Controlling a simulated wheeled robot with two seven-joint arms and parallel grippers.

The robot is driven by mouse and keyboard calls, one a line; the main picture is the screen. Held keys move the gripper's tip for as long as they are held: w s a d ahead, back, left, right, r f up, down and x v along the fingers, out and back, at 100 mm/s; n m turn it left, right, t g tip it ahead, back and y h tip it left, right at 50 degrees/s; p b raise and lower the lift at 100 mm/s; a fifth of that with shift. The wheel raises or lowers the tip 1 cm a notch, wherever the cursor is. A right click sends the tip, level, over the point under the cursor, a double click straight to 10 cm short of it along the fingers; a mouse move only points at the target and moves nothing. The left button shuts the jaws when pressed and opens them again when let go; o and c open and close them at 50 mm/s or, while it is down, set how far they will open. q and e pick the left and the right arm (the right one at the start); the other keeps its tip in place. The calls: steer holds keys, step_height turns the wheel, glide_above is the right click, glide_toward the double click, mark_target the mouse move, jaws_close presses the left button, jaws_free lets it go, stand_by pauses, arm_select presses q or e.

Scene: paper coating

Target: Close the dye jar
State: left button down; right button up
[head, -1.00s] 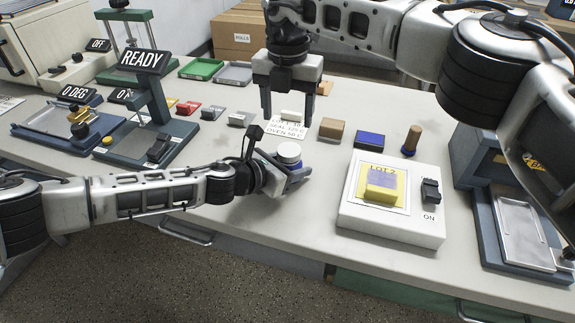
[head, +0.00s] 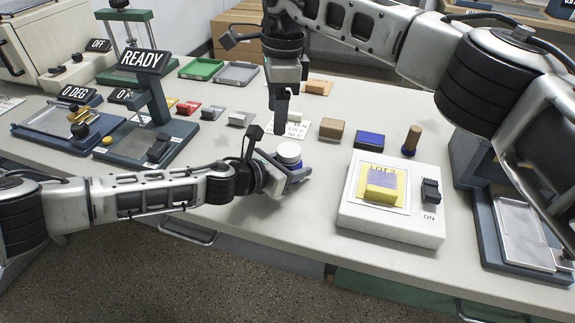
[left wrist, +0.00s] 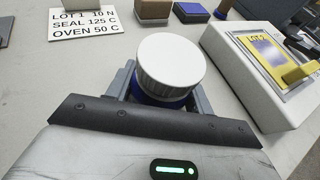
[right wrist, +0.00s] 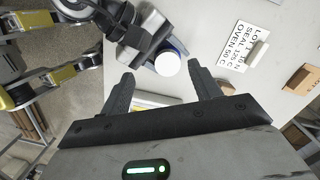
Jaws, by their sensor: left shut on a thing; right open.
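The dye jar has a white ribbed lid and a blue body. In the left wrist view the jar (left wrist: 168,70) stands between my left fingers, with the lid on top of the blue body. My left gripper (head: 292,172) is shut on the jar low at the table; the jar's lid (head: 289,151) shows above it. My right gripper (head: 280,112) is above the table, behind the jar in the head view. In the right wrist view my right gripper (right wrist: 158,84) is open and empty, and the white lid (right wrist: 167,63) shows beyond and between its fingertips.
A white LOT 2 box (head: 358,219) with a switch stands right of the jar. A label card (head: 297,129) lies behind the jar, near a brown block (head: 332,128) and a blue pad (head: 369,139). A READY stand (head: 160,115) is to the left.

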mark_target(289, 149)
steer(key=n, duration=0.5)
steer(key=d+n, duration=0.1)
steer(key=n, duration=0.1)
steer(key=shift+w+d+f+h, duration=0.1)
steer(key=shift+w+f+h, duration=0.2)
steer(key=shift+f, duration=0.1)
steer(key=n, duration=0.3)
steer(key=d+n, duration=0.1)
steer(key=n, duration=0.1)
steer(key=shift+w+f+n, duration=0.15)
steer(key=shift+f+n, duration=0.1)
steer(key=shift+n, duration=0.05)
steer(key=shift+f, duration=4)
steer(key=c, duration=1)
